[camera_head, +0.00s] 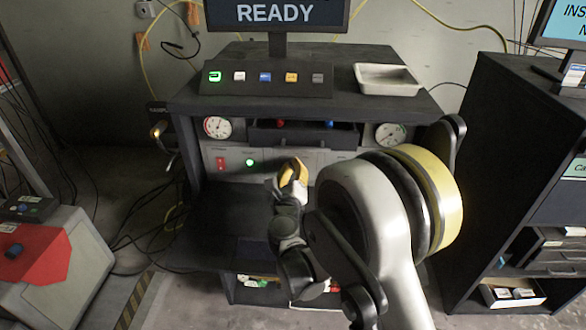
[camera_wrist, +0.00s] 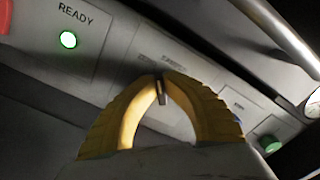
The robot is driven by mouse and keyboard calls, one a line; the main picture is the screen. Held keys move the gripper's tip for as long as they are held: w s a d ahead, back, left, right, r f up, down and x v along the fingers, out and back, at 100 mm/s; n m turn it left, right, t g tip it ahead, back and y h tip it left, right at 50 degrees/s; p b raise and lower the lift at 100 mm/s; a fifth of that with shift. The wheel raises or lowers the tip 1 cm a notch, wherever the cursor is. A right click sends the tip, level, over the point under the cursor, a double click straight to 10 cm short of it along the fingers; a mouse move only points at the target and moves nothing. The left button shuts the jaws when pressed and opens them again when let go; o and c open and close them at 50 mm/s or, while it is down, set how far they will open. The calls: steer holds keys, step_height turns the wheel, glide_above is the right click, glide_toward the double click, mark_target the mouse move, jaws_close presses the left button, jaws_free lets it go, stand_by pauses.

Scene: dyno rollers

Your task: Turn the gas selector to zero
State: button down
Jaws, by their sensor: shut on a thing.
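The gas selector is a small grey knob (camera_wrist: 162,96) on the grey front panel (camera_wrist: 110,76), between the green READY light and a green button. My gripper (camera_wrist: 160,82) has yellow fingers, and its tips are closed around the knob. The knob's lever stands near upright in the wrist view, slightly tilted. The markings around it are too blurred to read. In the head view my gripper (camera_head: 297,168) reaches the panel under the shelf, and it hides the knob there.
A lit green light (camera_head: 250,162) and a red switch (camera_head: 220,163) are left of my gripper. Two gauges (camera_head: 217,127) (camera_head: 390,134) flank a dark tray (camera_head: 304,134) above. A green button (camera_wrist: 269,144) is right of the knob. A dark shelf (camera_head: 225,215) lies below the panel.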

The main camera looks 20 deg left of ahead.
steer(key=shift+n, duration=0.9)
steer(key=c, duration=1.5)
jaws_free()
steer(key=shift+w+f, duration=0.1)
steer(key=shift+w, duration=0.05)
steer(key=v, duration=0.7)
steer(key=shift+s+d, duration=0.1)
steer(key=shift+s, duration=0.2)
